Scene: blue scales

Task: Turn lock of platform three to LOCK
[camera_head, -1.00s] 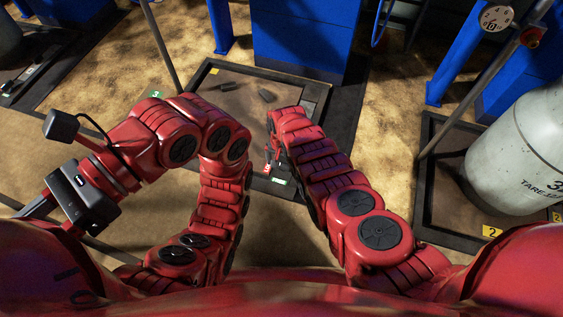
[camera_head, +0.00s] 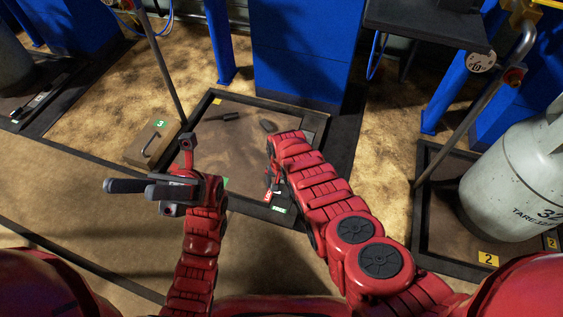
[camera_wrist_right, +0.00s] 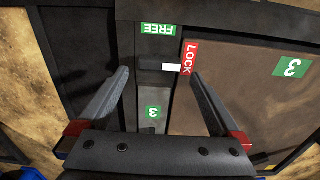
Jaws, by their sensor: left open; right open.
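Platform three (camera_head: 235,160) is a dark-framed floor scale with a dusty brown plate. Its lock strip shows in the right wrist view, with a green FREE label (camera_wrist_right: 158,30), a red LOCK label (camera_wrist_right: 190,58) and a small white piece (camera_wrist_right: 172,68) between them, nearer LOCK. I cannot tell whether this piece is the lock's lever. My right gripper (camera_wrist_right: 158,75) is open above the strip, its fingers on either side and nothing between them. In the head view the right arm partly hides this corner. My left gripper (camera_head: 135,188) is open and empty, left of the platform.
A brown box with a handle (camera_head: 152,145) and a green 3 sign stands left of the platform. A grey gas cylinder (camera_head: 510,180) stands on platform two (camera_head: 440,250) at right. Blue columns (camera_head: 300,50) rise behind. Open floor lies at front left.

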